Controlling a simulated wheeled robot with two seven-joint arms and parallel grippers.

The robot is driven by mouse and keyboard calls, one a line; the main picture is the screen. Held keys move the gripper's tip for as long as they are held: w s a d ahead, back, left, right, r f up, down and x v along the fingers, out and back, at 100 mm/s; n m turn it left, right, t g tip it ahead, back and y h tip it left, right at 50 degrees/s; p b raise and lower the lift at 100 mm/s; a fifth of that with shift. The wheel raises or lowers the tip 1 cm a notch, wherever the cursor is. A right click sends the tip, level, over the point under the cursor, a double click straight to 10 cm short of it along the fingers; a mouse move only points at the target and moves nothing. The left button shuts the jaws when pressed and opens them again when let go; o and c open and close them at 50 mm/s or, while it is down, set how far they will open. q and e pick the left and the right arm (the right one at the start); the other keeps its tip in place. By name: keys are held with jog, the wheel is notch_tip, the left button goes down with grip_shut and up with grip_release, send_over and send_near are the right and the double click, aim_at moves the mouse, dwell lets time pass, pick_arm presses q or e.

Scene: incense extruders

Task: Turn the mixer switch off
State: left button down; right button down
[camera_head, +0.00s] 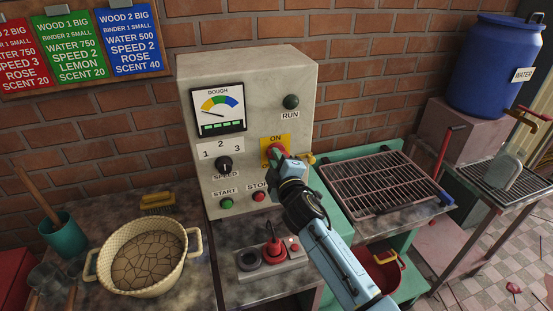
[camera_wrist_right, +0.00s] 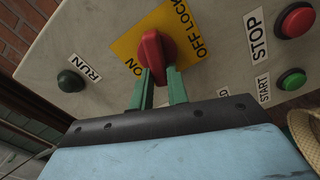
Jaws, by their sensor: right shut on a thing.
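The grey mixer control box (camera_head: 299,75) stands against the brick wall. Its red rotary switch (camera_head: 270,150) sits on a yellow plate (camera_head: 264,141) with ON at the top. In the right wrist view, the red switch (camera_wrist_right: 156,50) lies between the words ON and OFF LOCK on the yellow plate (camera_wrist_right: 127,45); I cannot tell its exact setting. My right gripper (camera_head: 279,156) is at the switch, and in the wrist view its green fingers (camera_wrist_right: 160,82) are closed around the red handle. The green RUN lamp (camera_head: 291,102) looks dark. My left gripper is not in view.
A cream pot (camera_head: 186,262) stands left, a wire rack (camera_head: 385,181) right.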

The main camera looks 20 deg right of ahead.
jog(key=shift+f+n, duration=0.2)
jog(key=shift+n, duration=0.85)
jog(key=shift+f+n, duration=0.15)
jog(key=shift+n, duration=0.9)
jog(key=c, duration=1.4)
grip_release()
jog(key=shift+o, duration=0.2)
jog(key=s, duration=1.3)
jog(key=shift+s+d, duration=0.2)
